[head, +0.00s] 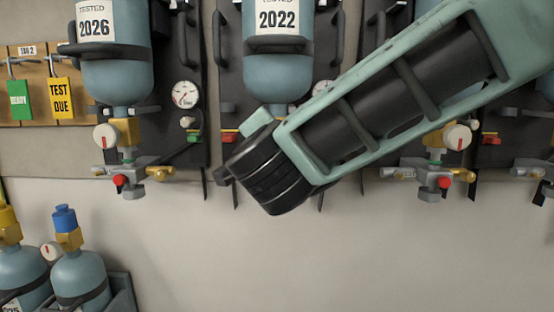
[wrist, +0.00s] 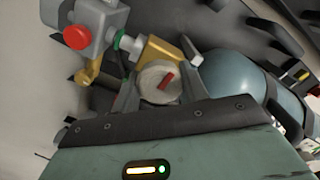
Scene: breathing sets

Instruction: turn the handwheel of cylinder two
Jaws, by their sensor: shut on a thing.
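The middle blue cylinder (head: 278,75) hangs upside down on the wall with a "2022" label; no number two shows on it. Its valve is hidden behind my arm in the head view. In the wrist view, a pale round handwheel (wrist: 158,84) with a red mark sits on a brass valve body (wrist: 165,50), beside the blue cylinder (wrist: 235,80). The red mark is tilted. My gripper (wrist: 163,78) is shut on this handwheel, with one grey finger on each side. In the head view its fingers are hidden behind my black wrist and arm.
The "2026" cylinder (head: 117,75) hangs at left with its gauge (head: 185,94). Another valve with a pale handwheel (head: 458,137) is at right, close to my arm. A red knob (wrist: 77,37) shows near the fingers. Small cylinders (head: 80,275) stand at lower left. The lower wall is bare.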

